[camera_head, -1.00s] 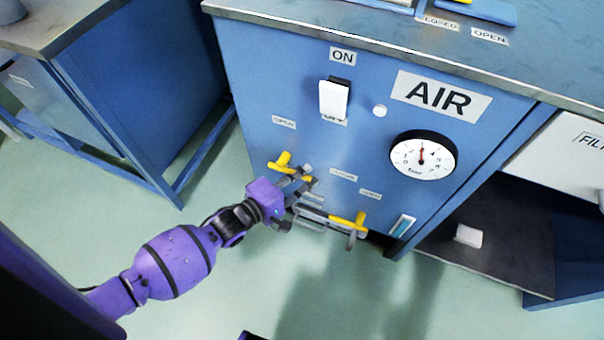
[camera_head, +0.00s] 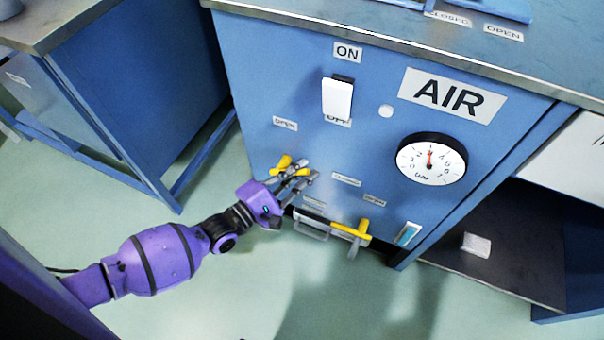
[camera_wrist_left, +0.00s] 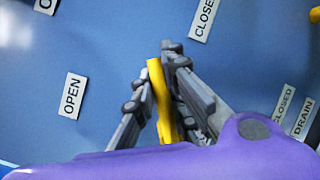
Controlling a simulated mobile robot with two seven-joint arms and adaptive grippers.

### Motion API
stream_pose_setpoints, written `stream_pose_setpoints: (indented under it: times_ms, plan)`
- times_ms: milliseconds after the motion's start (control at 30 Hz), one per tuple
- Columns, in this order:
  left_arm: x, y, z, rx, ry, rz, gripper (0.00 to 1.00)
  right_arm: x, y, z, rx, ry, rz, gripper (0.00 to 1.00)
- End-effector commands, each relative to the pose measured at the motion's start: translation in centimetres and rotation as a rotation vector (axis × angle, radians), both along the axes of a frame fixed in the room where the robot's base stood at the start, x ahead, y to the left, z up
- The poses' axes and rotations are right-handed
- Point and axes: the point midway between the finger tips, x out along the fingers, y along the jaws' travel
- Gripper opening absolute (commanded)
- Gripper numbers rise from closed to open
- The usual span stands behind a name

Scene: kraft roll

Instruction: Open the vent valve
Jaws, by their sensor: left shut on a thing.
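The blue panel front (camera_head: 240,100) carries a yellow valve handle (camera_head: 284,163) at its lower left, below an OPEN label (camera_head: 285,123). My left gripper (camera_head: 298,177) is shut on this handle and partly covers it. In the left wrist view the yellow handle (camera_wrist_left: 161,95) stands between the two grey fingers. There an OPEN label (camera_wrist_left: 72,95) is to the left and a CLOSED label (camera_wrist_left: 203,18) at the upper right. The handle's own name label cannot be read. My right gripper is not in view.
A second yellow handle (camera_head: 352,233) sits to the right, close to a grey rail (camera_head: 313,224). A white switch (camera_head: 337,97), an AIR sign (camera_head: 452,95) and a round gauge (camera_head: 431,159) are above. The floor in front is clear.

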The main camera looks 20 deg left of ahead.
Motion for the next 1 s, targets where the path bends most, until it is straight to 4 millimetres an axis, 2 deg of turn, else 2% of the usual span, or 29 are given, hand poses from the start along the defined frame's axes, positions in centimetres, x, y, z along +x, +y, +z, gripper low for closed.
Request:
stream_pose_setpoints:
  times_ms: [633, 667, 767, 800, 1000]
  plan:
    - [-0.13, 0.14, 0.15, -0.056, 0.006, -0.002, 0.00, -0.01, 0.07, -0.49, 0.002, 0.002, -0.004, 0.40]
    - [-0.13, 0.14, 0.15, -0.056, 0.006, -0.002, 0.16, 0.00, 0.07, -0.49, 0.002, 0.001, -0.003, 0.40]
    - [-0.11, 0.14, 0.17, -0.057, 0.006, -0.001, 0.29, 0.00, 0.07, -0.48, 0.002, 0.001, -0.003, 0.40]
    - [-0.10, 0.15, 0.19, -0.056, 0.005, -0.001, 0.31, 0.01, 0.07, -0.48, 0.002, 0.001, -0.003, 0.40]
    - [-0.05, 0.17, 0.25, -0.056, 0.004, -0.001, 0.31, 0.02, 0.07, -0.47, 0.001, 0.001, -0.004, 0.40]
